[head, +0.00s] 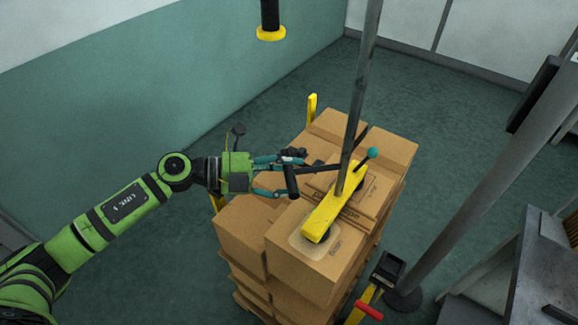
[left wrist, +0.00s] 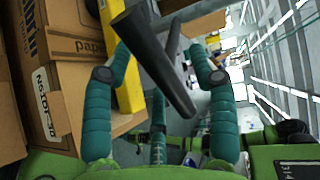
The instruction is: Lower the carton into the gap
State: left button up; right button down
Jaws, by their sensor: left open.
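A stack of brown cartons (head: 310,275) stands on a pallet. A yellow lifting beam (head: 338,205) hangs from a grey upright tube (head: 362,80) and lies over the top cartons, with a dark round pad at its near end. A carton with printed text (head: 372,208) shows beside and under the beam; I cannot tell whether it is attached. The gap is not clear, as the beam and tube cover part of the top. My left gripper (head: 275,178) is open, its teal fingers either side of the lifter's black handle (head: 292,181), also in the left wrist view (left wrist: 158,62). My right gripper is out of view.
A yellow post (head: 312,108) stands behind the stack. A grey pole (head: 480,175) and a dark box on a yellow stand (head: 387,269) are at right. Open green floor (head: 240,120) lies behind.

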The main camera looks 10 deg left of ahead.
pick_arm(q)
jog(key=shift+w+d, duration=0.1)
jog(key=shift+d, duration=0.15)
jog(key=shift+f, duration=0.1)
grip_shut()
notch_tip(320, 180, down, 10)
jog(key=b, duration=0.6)
jog(key=shift+a+b, duration=0.1)
jog(key=shift+b, duration=0.2)
jog(key=shift+r, duration=0.4)
grip_release()
jog(key=shift+r, duration=0.1)
